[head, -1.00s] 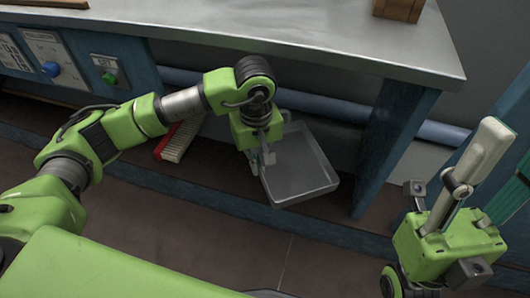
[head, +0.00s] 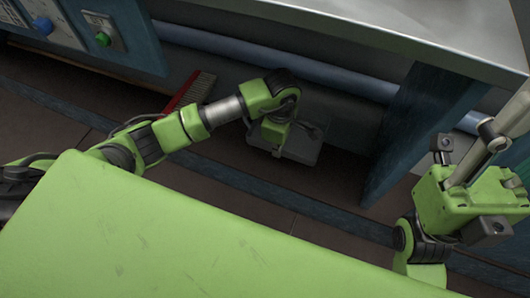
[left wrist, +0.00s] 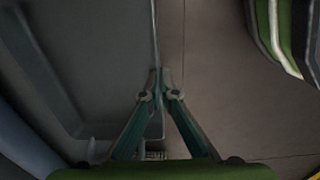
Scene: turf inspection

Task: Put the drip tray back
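The drip tray (head: 305,140) is a shallow grey metal tray with raised edges. In the head view it is under the bench, partly hidden by my left wrist. My left gripper (head: 277,150) is over its near left side. In the left wrist view the tray (left wrist: 75,65) fills the left side, and the tips of my left gripper (left wrist: 157,73) meet on its thin rim. I cannot tell whether the tray rests on the floor. My right arm is at the right edge of the head view; its fingers are not clearly visible.
The metal bench top (head: 350,32) overhangs the space, with a blue bench leg (head: 415,125) right of the tray. A blue pipe (head: 270,55) runs behind. A red brush with pale bristles (head: 195,92) stands left of the tray. A low blue rail (head: 225,180) crosses in front.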

